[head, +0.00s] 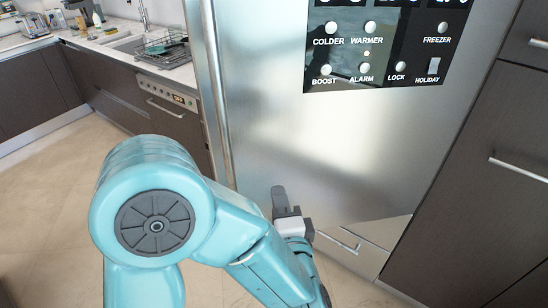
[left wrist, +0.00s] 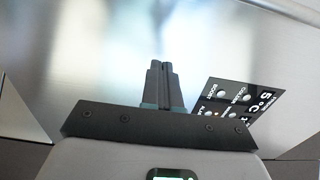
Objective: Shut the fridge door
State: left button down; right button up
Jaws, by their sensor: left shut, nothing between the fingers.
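The fridge door (head: 270,140) is a tall brushed-steel panel filling the middle of the head view, with a long vertical handle (head: 213,80) along its left edge. Its lower edge is not parallel to the steel drawer front (head: 375,228) below, so the door looks partly open, swung out on its left side. The steel face (left wrist: 90,70) also fills the left wrist view. My left gripper (head: 279,192) is shut and empty in front of the door's lower part. Its closed fingers (left wrist: 162,80) point at the steel; contact cannot be told. My right gripper is out of view.
A black control panel (head: 385,45) is on the door's upper part. Dark cabinets (head: 480,190) with bar handles stand at the right. A counter with a sink and dish rack (head: 165,50) runs along the left. Tiled floor (head: 45,215) is clear at the left.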

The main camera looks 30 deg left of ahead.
aim_at(266, 150)
pick_arm(q)
jog(key=p+x, duration=0.2)
jog(key=x, duration=1.1)
jog(key=shift+a+f, duration=0.15)
jog(key=shift+w+a, duration=0.1)
